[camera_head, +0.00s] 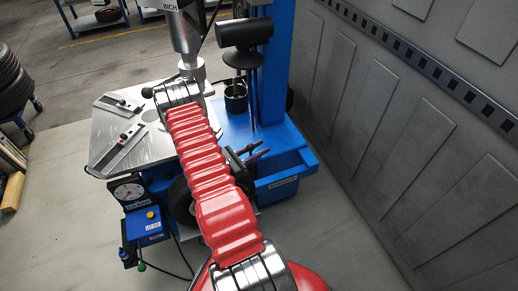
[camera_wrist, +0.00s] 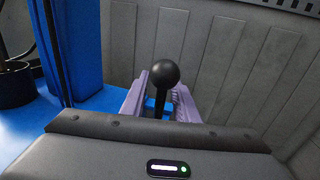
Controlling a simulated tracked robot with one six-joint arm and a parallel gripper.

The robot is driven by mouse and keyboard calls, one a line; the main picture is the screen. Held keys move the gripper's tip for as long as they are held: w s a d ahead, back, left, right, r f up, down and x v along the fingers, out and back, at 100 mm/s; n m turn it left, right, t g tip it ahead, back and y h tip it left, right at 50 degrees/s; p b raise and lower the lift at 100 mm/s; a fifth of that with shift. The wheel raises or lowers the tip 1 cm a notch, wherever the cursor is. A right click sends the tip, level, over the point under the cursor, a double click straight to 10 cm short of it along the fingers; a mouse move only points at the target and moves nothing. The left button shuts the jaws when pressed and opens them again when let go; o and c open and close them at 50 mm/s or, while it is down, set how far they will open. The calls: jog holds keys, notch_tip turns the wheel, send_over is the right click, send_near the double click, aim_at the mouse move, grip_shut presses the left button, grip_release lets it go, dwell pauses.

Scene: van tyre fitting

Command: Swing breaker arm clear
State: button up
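In the wrist view my gripper (camera_wrist: 160,98) shows two lilac fingers standing apart. A black lever with a ball knob (camera_wrist: 166,72) stands upright between or just beyond them; its stem shows gaps to both fingers. A small blue part shows low between the fingers. I cannot tell whether this lever belongs to the breaker arm. In the head view, my red arm reaches over the blue tyre machine (camera_head: 285,185), and my gripper cannot be made out. Dark bars (camera_head: 254,156) stick out to the right of my arm. My arm hides part of the machine behind it.
A blue column (camera_head: 274,70) rises beside my arm; it also shows in the wrist view (camera_wrist: 82,45). A grey turntable plate (camera_head: 122,128) with clamps lies left. A pressure gauge (camera_head: 128,191) hangs in front. A panelled wall (camera_head: 390,130) closes the right. Floor at front left is mostly clear.

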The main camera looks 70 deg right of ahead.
jog(key=shift+c, duration=0.5)
grip_shut()
jog(key=shift+s+a, duration=0.1)
